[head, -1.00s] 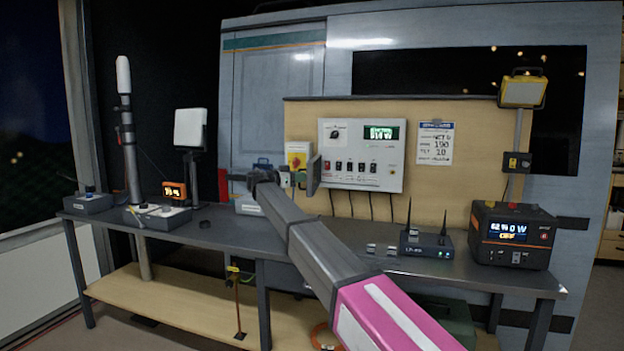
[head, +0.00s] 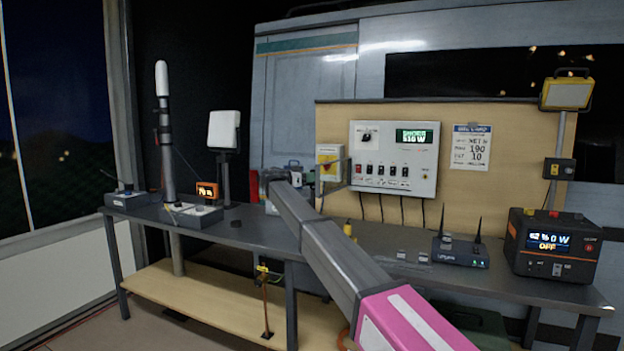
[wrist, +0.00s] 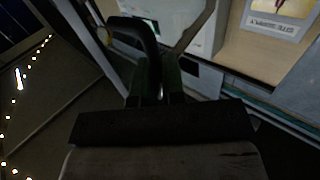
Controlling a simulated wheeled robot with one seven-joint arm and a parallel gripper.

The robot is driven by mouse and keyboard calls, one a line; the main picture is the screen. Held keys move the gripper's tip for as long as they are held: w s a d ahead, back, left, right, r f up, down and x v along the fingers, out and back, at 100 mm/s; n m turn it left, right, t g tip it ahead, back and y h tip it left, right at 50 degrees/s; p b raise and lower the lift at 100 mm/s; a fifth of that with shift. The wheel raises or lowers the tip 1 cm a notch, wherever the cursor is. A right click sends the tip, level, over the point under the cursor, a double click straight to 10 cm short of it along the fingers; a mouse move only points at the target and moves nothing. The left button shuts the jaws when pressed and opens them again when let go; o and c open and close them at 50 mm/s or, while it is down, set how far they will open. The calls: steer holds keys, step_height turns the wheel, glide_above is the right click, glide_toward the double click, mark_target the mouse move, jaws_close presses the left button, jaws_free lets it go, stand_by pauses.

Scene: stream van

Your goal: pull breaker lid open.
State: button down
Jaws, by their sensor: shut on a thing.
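The white breaker panel (head: 395,157) with a row of switches and a green display is mounted on the wooden board. My gripper (head: 300,176) is at the left of the panel, in front of the yellow switch box. In the wrist view my gripper (wrist: 158,80) is shut on a dark looped handle (wrist: 135,32), which I take to be the lid's. The lid itself shows only as a thin, dark edge near the panel's left side in the head view, and its angle is hard to read.
The workbench holds a router (head: 460,250) and a power station (head: 550,245) at right, and a mast (head: 165,130) and small orange display (head: 207,190) at left. A yellow switch box (head: 329,163) is close to my gripper. My arm crosses above the bench.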

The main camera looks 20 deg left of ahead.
steer(key=c, duration=1.3)
jaws_free()
steer(key=shift+o, duration=0.2)
steer(key=v, duration=1)
steer(key=shift+s+a, duration=0.25)
